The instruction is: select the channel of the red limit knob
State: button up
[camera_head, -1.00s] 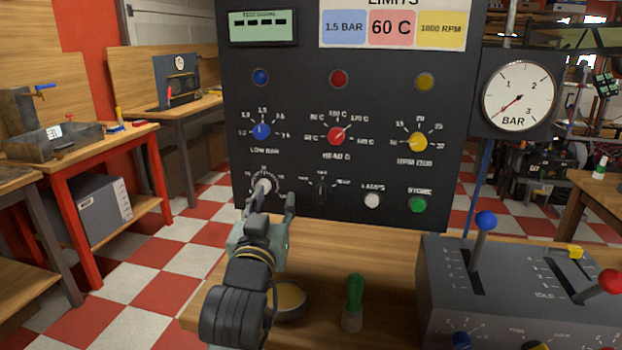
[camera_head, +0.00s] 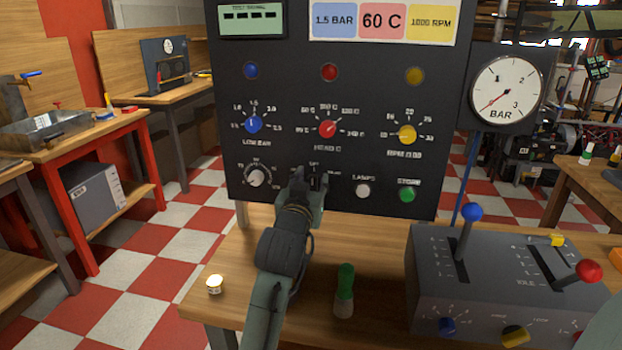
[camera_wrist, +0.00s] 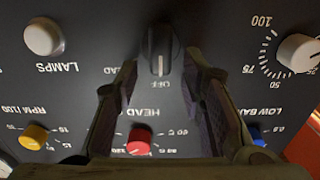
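The red limit knob (camera_head: 327,129) is in the middle of the dark panel; it also shows in the wrist view (camera_wrist: 139,142), which sees the panel upside down. Below it is a black selector knob (camera_wrist: 160,50) whose white line points at the OFF mark. In the head view my gripper mostly hides this selector. My gripper (camera_head: 310,178) is open at the panel. In the wrist view its fingers (camera_wrist: 160,75) stand on either side of the selector, with a gap visible on both sides. Nothing is held.
A white dial knob (camera_head: 256,178) is left of the gripper. The white lamps button (camera_head: 362,191) and green store button (camera_head: 407,195) are to its right. A lever box (camera_head: 500,285) is at right.

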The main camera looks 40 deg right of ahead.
jog(key=shift+c, duration=0.2)
grip_shut()
dwell(0.3)
